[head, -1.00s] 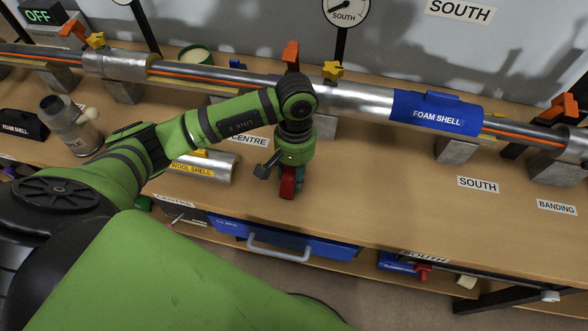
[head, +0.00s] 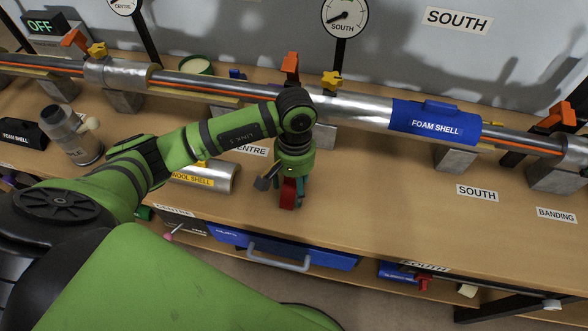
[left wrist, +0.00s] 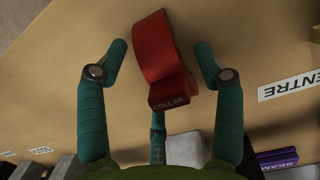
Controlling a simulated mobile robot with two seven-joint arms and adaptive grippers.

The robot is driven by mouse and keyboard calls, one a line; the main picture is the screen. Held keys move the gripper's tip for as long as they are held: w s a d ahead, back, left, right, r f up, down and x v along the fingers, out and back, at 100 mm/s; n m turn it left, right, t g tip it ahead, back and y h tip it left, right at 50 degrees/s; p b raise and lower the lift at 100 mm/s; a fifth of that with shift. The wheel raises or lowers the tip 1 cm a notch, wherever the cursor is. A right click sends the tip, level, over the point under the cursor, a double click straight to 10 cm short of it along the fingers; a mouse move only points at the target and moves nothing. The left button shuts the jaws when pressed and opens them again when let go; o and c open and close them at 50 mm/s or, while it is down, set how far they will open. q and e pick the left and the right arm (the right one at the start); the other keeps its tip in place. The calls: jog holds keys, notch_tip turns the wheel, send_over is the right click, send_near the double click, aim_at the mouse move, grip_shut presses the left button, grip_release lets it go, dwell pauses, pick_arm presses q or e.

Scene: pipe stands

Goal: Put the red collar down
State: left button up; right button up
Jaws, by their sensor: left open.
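The red collar (head: 287,194) is at the bench top, below my left gripper, near the front edge in the head view. In the left wrist view the red collar (left wrist: 160,50), with its COLLAR label, lies between the two green fingers. My left gripper (head: 291,203) points down over it. In the left wrist view the fingers of the left gripper (left wrist: 160,55) are spread, with a gap on the left side; the right finger is close to the collar. The collar seems to rest on the wooden bench (head: 380,200), but its underside is hidden. My right gripper is not in view.
A pipe on stands runs behind, with a blue foam shell (head: 436,121) on it. The wool shell (head: 205,177) lies left of the gripper. A blue drawer (head: 335,258) is below the front edge. The bench to the right is largely clear.

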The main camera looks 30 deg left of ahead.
pick_arm(q)
notch_tip(320, 180, up, 12)
jog(key=w+b, duration=0.1)
jog(key=b, duration=0.2)
jog(key=shift+w+a, duration=0.2)
jog(key=shift+a, duration=0.05)
